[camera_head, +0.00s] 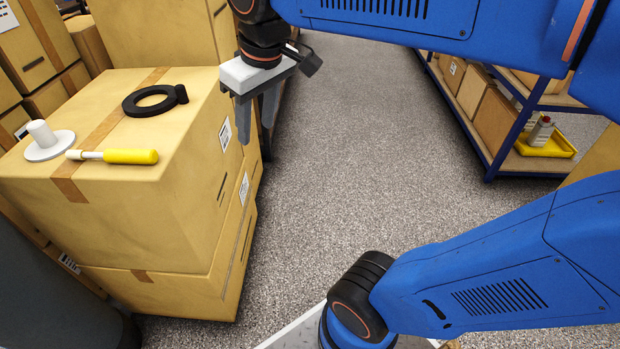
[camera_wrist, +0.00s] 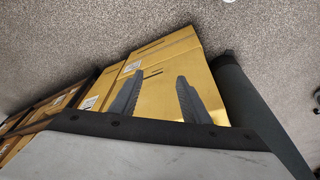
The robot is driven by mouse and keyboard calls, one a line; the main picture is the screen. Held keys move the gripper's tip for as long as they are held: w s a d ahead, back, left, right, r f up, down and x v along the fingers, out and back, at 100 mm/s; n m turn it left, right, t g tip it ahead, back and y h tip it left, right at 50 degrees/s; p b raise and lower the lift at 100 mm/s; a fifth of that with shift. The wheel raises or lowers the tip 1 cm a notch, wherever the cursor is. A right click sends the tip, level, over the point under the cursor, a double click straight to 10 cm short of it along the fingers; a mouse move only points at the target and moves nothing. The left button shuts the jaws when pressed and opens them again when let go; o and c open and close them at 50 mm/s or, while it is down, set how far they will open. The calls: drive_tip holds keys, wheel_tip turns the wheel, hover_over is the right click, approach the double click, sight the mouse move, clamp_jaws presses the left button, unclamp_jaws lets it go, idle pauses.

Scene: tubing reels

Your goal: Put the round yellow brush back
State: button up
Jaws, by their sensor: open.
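A tool with a yellow handle and a white shaft (camera_head: 130,156) lies on top of the large cardboard box (camera_head: 165,215) at the left. It is the only yellow tool I see; its bristles, if any, cannot be made out. My gripper (camera_head: 257,135) points down beside the box's right edge, to the right of the tool and apart from it. Its fingers are spread and empty. In the wrist view both fingers (camera_wrist: 158,80) show in front of cardboard boxes, with nothing between them. The tool does not show in the wrist view.
A white flanged spool (camera_head: 43,141) and a black ring with a tab (camera_head: 152,100) share the box top. A blue-framed shelf (camera_head: 493,150) at the right holds boxes and a yellow tray (camera_head: 560,147) with a grey item. The floor between (camera_head: 340,160) is clear.

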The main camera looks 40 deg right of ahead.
drive_tip(key=s+d+f+m+t, duration=0.1)
drive_tip(key=s+d+f+m, duration=0.2)
drive_tip(key=s+d+f, duration=0.3)
drive_tip(key=s+f, duration=0.3)
drive_tip(key=f, duration=0.2)
drive_tip(key=shift+f+m+t+h, duration=0.3)
drive_tip(key=shift+f, duration=0.05)
